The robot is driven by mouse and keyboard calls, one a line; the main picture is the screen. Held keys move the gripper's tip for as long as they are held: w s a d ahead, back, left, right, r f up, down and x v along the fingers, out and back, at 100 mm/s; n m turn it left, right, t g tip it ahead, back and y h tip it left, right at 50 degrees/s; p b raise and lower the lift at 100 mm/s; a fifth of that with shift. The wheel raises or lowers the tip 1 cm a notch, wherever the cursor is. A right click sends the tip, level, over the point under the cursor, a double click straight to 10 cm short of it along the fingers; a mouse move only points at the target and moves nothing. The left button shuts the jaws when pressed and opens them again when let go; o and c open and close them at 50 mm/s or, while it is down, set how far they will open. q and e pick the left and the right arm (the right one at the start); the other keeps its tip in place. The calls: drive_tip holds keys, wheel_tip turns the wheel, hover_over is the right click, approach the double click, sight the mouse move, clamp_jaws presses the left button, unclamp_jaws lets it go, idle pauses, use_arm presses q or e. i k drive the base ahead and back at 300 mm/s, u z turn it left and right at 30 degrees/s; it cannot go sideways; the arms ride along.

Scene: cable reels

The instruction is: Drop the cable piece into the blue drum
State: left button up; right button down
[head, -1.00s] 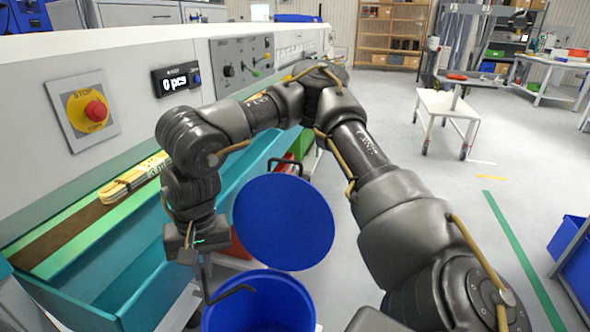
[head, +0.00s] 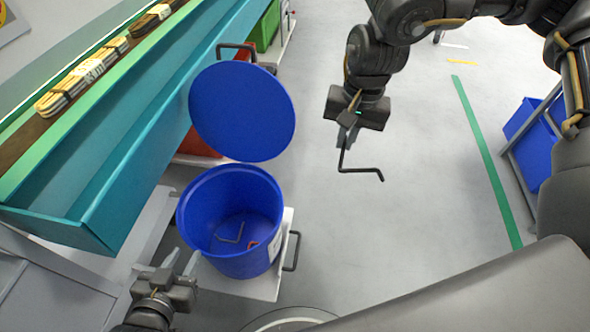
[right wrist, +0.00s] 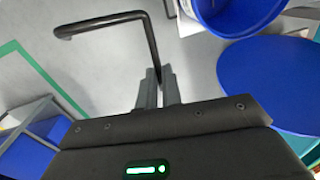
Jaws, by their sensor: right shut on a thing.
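The cable piece (head: 361,171) is a thin black bent rod. My right gripper (head: 346,137) is shut on one end of it and holds it in the air over the floor, to the right of the blue drum (head: 200,240). The right wrist view shows the cable piece (right wrist: 105,22) sticking out from my right gripper (right wrist: 160,80), with the blue drum (right wrist: 205,18) apart from it at the top right. The drum is open; a grey bent piece (head: 231,238) and a small red thing (head: 254,245) lie inside. My left gripper (head: 180,258) is open and empty beside the drum.
The drum's round blue lid (head: 242,110) stands raised behind its opening. A teal conveyor trough (head: 110,180) with cable bundles (head: 75,90) runs along the left. A blue bin (head: 535,140) stands at right. The floor between is clear.

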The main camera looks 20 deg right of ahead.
sight(261, 236)
drive_tip(key=z, duration=0.35)
drive_tip(key=k, duration=0.75)
drive_tip(key=u, duration=1.2)
drive_tip(key=i, duration=1)
